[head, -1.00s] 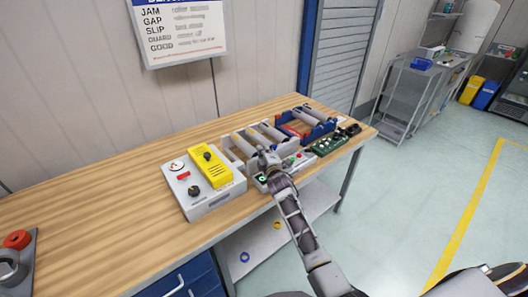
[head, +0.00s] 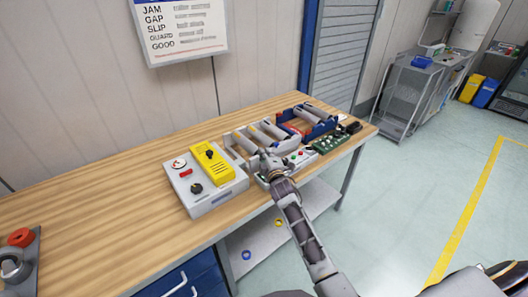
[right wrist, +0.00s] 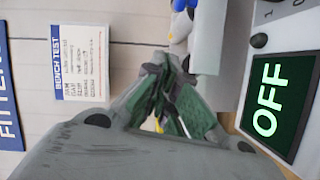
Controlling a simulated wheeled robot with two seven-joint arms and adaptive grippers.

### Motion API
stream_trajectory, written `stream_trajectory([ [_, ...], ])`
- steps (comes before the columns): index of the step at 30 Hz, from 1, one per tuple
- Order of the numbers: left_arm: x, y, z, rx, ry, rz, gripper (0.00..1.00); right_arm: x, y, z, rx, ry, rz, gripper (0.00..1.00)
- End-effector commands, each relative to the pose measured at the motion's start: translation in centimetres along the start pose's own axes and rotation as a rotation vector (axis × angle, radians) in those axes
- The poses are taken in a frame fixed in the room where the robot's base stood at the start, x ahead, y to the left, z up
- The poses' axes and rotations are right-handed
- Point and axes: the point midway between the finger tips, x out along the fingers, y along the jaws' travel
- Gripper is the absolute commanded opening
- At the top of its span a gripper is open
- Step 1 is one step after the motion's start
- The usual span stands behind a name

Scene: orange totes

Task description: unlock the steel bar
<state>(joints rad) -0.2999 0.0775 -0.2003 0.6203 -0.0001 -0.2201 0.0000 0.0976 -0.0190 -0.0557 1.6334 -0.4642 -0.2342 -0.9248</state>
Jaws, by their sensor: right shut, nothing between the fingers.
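My right gripper (head: 267,162) is over the small light-grey control unit (head: 300,158) with coloured buttons, at the front edge of the bench. In the right wrist view its fingers (right wrist: 165,80) are closed together and empty. Beside them a screen (right wrist: 275,100) shows OFF in green, and a pale grey block (right wrist: 208,38) stands just past the fingertips. Grey cylinders (head: 245,144) lie in a light tray behind the gripper. I cannot tell which part is the steel bar or its lock. My left gripper is out of view.
A white box with a yellow device (head: 212,165) stands left of the gripper. A blue tray (head: 322,130) and a green circuit board (head: 325,146) are to its right. A fixture with a red knob (head: 21,237) sits far left. The bench middle-left is clear.

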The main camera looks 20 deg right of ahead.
Motion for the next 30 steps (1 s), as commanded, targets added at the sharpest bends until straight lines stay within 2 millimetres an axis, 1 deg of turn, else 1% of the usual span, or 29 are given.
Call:
stream_trajectory([
  [6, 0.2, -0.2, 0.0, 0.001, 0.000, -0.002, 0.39, -2.0, -0.1, 0.1, -0.001, -0.001, -0.001, 0.00],
  [18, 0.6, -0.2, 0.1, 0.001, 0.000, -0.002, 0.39, -5.5, -0.1, 0.0, 0.000, 0.000, 0.000, 0.00],
  [24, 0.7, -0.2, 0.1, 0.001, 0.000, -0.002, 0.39, -6.4, 0.0, 0.0, 0.000, 0.000, -0.001, 0.00],
  [30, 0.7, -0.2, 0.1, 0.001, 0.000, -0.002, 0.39, -6.6, 0.0, 0.0, 0.000, 0.000, 0.000, 0.00],
])
